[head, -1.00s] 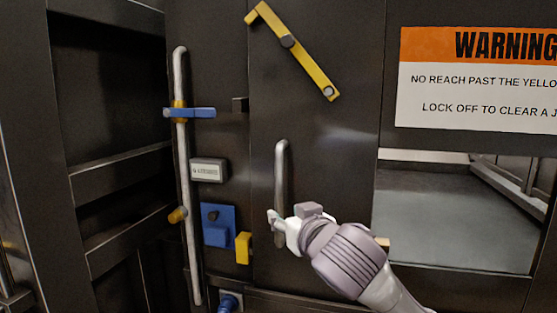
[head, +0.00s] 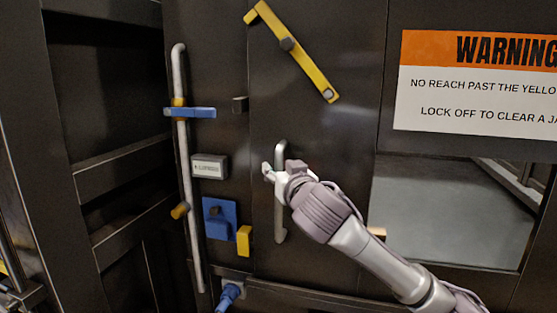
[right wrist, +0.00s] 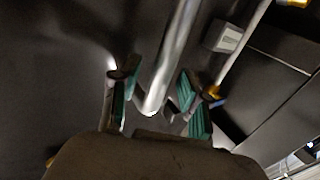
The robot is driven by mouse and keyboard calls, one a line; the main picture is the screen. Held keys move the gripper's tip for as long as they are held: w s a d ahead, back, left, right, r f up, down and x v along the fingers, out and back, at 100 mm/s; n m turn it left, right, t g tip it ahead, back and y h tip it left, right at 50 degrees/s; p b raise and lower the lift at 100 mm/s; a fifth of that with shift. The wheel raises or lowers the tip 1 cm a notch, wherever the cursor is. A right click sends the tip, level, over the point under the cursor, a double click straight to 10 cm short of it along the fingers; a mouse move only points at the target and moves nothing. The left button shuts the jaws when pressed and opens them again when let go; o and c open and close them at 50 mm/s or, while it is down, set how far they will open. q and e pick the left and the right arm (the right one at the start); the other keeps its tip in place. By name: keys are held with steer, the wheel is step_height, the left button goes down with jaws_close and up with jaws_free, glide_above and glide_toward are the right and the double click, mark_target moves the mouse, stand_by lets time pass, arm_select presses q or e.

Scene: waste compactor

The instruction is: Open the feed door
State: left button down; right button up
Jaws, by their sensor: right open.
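The dark feed door panel (head: 325,135) fills the middle of the head view and appears closed. Its upright silver handle (head: 280,225) is partly covered by my right gripper (head: 268,172). The right gripper is open near the handle's upper part. In the right wrist view, the handle bar (right wrist: 178,50) runs down between the two green-padded fingers (right wrist: 157,100), with a gap visible on each side; contact cannot be told. A yellow bar (head: 308,66) lies tilted on the panel above the handle. My left gripper is not in view.
Left of the door stands a long upright rod (head: 185,150) with a blue lever (head: 192,112). A blue plate (head: 219,218) and yellow block (head: 244,241) sit beside the handle. A warning sign (head: 460,108) hangs above an opening (head: 440,210) on the right.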

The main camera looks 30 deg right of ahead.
steer(key=shift+w+d, duration=0.15)
steer(key=shift+w, duration=0.3)
jaws_close()
